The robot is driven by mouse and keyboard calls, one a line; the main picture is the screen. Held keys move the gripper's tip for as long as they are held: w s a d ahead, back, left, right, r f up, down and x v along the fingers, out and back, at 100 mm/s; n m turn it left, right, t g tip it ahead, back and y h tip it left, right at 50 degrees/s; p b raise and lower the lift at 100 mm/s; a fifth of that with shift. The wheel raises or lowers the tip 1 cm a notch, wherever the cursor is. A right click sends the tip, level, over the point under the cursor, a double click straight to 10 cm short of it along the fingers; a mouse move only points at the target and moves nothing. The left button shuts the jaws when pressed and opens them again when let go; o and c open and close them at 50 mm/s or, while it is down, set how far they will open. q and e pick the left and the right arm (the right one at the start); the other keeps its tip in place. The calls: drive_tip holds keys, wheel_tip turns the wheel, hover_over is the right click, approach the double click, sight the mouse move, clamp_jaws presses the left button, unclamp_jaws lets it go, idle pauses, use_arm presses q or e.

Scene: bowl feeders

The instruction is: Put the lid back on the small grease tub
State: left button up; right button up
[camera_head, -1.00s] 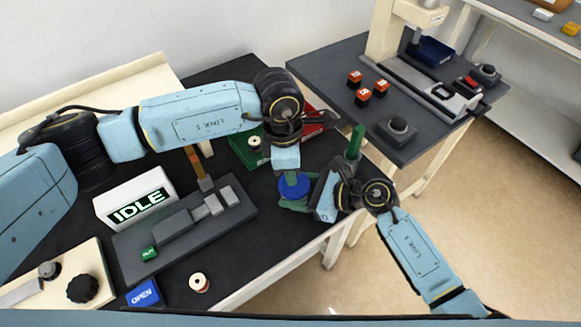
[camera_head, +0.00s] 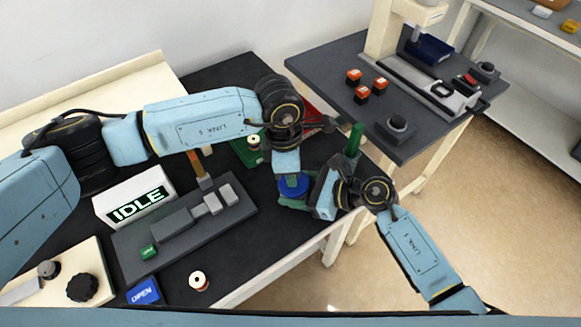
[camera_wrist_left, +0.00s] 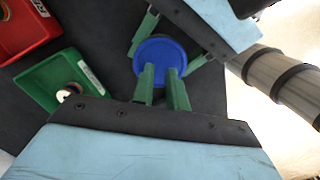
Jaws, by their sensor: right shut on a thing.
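The blue round top of the small grease tub or its lid (camera_head: 293,188) is near the table's front right edge; the left wrist view shows it as a blue disc (camera_wrist_left: 160,52). I cannot tell lid from tub there. My left gripper (camera_head: 291,178) points down over it, its two green fingertips (camera_wrist_left: 160,72) apart and overlapping the disc. Whether they grip anything is hidden. My right gripper (camera_head: 294,203) comes from the right, with its green fingers on opposite sides of the blue piece, low down, shut on what appears to be the tub.
A green bin (camera_wrist_left: 62,80) with a spool and a red bin (camera_wrist_left: 28,28) lie close by. A grey fixture (camera_head: 190,225), an IDLE display (camera_head: 135,200) and another spool (camera_head: 199,281) stand left.

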use_arm(q)
drive_tip(key=shift+f, duration=0.55)
drive_tip(key=r, duration=0.4)
drive_tip(key=shift+a, duration=0.2)
use_arm(e)
drive_tip(key=o, duration=1.4)
drive_tip(key=shift+o, duration=0.2)
drive_tip(key=shift+d, duration=0.1)
use_arm(q)
drive_tip(key=shift+r, duration=0.15)
use_arm(e)
drive_tip(key=v, duration=1.3)
drive_tip(key=shift+s+r, duration=0.1)
